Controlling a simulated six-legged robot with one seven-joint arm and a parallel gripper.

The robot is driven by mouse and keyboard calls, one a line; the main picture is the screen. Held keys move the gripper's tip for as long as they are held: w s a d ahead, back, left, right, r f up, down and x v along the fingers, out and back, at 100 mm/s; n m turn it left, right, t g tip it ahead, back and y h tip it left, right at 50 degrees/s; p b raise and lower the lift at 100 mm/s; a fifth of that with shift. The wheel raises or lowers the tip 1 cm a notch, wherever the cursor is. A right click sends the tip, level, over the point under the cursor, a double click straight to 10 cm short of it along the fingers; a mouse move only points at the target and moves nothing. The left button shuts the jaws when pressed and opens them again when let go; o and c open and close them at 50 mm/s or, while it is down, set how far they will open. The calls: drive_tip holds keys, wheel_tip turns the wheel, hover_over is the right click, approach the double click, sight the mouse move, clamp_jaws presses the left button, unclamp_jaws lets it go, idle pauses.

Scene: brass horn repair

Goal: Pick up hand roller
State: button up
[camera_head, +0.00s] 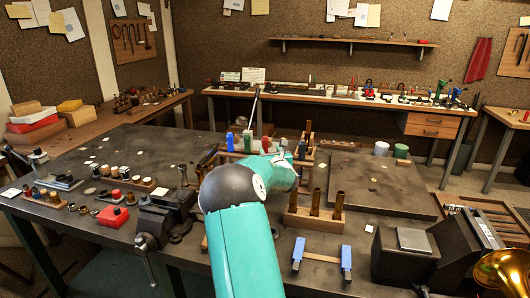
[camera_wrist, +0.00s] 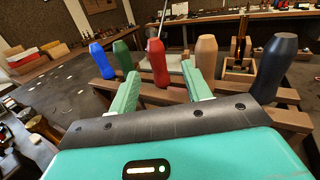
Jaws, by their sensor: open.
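My gripper (camera_wrist: 160,72) is open, its two green fingers reaching toward a wooden rack (camera_wrist: 213,92) of upright handled tools. A red handle (camera_wrist: 156,62) shows between the fingertips in the wrist view, with no visible grip on it. To its left stand a green handle (camera_wrist: 122,55) and a blue handle (camera_wrist: 98,59). To its right stand a tan handle (camera_wrist: 206,56) and a dark blue handle (camera_wrist: 273,66). Only the handles show clearly, so I cannot tell which one is the hand roller.
A wooden block with brass tubes (camera_head: 316,213) stands right of my arm. A vise (camera_head: 165,213) and small parts trays (camera_head: 120,184) lie to the left. Blue-ended supports (camera_head: 321,257) and a brass horn (camera_head: 503,270) are at front right. A flat board (camera_head: 375,185) lies behind.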

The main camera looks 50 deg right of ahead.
sight(266, 143)
drive_tip(key=shift+x, duration=3.9)
drive_tip(key=shift+w+a+r, duration=0.1)
drive_tip(key=shift+w+a, duration=0.05)
drive_tip(key=shift+a, duration=0.05)
clamp_jaws()
